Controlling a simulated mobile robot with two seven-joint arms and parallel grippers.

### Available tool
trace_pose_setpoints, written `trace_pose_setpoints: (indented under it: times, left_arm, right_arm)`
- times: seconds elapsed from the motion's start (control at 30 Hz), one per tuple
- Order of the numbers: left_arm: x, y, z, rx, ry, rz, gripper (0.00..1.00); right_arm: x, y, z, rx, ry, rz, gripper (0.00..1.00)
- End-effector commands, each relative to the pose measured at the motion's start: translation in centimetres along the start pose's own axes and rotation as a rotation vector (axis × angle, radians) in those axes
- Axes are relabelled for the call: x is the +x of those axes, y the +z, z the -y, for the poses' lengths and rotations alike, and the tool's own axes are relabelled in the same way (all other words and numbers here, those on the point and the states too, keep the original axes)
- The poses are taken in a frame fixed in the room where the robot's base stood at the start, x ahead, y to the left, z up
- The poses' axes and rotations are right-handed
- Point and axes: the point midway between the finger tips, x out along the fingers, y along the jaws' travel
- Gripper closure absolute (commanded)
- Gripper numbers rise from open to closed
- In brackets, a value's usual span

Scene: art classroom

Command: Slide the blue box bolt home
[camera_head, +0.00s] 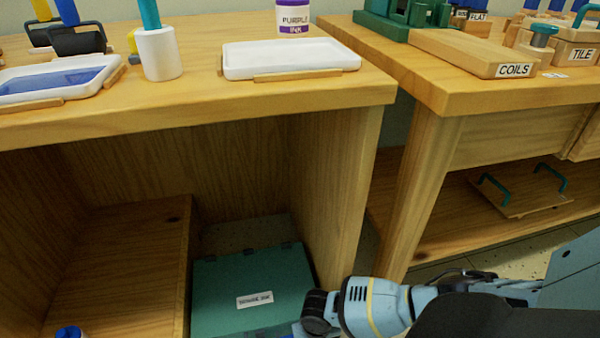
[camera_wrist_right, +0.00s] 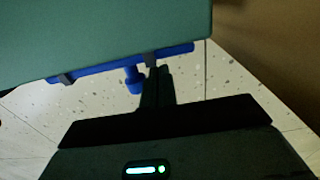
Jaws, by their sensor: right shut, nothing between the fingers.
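A teal box (camera_head: 245,282) with a small white label sits on the floor in the open bay under the left table. In the right wrist view its teal face (camera_wrist_right: 100,35) fills the upper left. A blue bolt (camera_wrist_right: 105,67) runs along the box's lower edge through two dark brackets. A blue knob (camera_wrist_right: 133,80) sticks down from the bolt. My right gripper (camera_wrist_right: 158,72) is shut and empty, its fingertips just right of the knob, near the right bracket. I cannot tell whether they touch the knob. In the head view, its fingers are hidden. My left gripper is out of view.
A wooden table leg panel (camera_head: 335,190) stands close to the right of the box. The tabletop above holds a white tray (camera_head: 290,57) and a white cup (camera_head: 158,54). Speckled floor (camera_wrist_right: 225,75) shows below the bolt.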

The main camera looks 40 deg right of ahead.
Motion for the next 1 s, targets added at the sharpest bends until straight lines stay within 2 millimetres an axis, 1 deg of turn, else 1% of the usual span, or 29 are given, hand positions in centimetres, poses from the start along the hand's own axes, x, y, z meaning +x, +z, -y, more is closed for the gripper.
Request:
trace_pose_setpoints:
  times: [1.0]
  left_arm:
    - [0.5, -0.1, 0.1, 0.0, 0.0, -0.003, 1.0]
  right_arm:
    - [0.0, 0.0, -2.2, 0.0, 0.0, 0.001, 1.0]
